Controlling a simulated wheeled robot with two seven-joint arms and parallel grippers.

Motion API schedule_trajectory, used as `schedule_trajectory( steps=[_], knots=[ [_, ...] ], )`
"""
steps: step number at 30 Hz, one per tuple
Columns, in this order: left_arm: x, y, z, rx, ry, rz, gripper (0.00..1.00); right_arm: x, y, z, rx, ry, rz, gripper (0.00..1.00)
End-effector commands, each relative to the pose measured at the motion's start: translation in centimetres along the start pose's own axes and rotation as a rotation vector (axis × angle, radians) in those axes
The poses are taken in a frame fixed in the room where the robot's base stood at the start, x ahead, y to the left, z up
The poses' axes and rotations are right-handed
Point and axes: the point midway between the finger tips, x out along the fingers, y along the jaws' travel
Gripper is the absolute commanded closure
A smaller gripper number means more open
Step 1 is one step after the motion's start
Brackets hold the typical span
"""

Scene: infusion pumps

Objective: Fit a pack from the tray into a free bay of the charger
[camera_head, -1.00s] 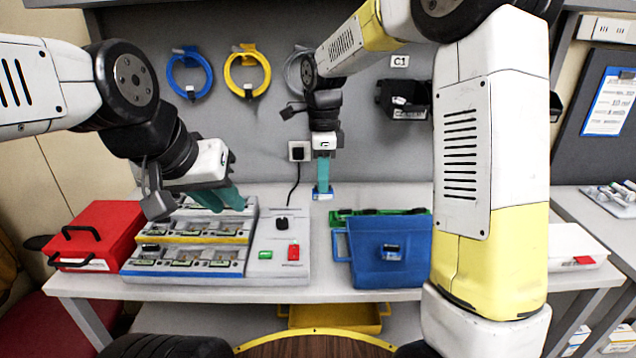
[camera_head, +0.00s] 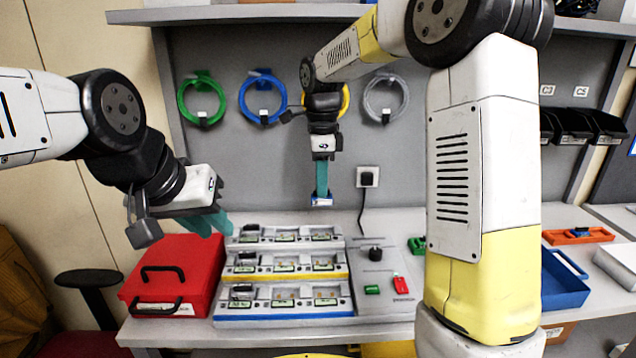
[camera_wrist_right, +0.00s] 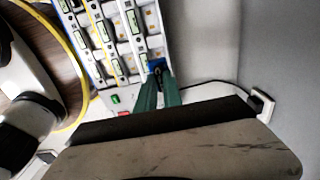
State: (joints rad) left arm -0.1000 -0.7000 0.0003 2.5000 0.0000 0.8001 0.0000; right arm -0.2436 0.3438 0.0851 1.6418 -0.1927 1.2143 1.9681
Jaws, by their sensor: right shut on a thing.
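The charger (camera_head: 336,301) stands on the bench with three stepped rows of bays, edged blue in front and yellow in the middle. Dark blocks sit at the left end of its rows; I cannot tell surely which bays are free. My right gripper (camera_head: 321,190) is shut on a small blue and white pack (camera_head: 322,200), held in the air above and behind the charger's back right part. The pack also shows in the right wrist view (camera_wrist_right: 156,64). My left gripper (camera_head: 208,224) hangs above the red case, left of the charger; its finger gap is unclear. The blue tray (camera_head: 568,292) is partly hidden by my right arm.
A red case (camera_head: 175,270) stands close left of the charger. A grey panel with a green button (camera_head: 372,289) and a red button (camera_head: 401,284) adjoins its right. A wall socket (camera_head: 368,178) with a cable is behind. Coiled hoses hang on the wall.

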Motion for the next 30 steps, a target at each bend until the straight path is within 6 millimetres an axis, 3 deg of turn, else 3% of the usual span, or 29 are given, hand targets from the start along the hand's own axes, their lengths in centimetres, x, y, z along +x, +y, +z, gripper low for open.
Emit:
schedule_trajectory(
  steps=[30],
  knots=[
    [0.0,0.0,0.0,0.0,0.0,0.0,0.76,7.2,0.1,0.1,-0.001,0.0,0.001,1.0]
  ],
)
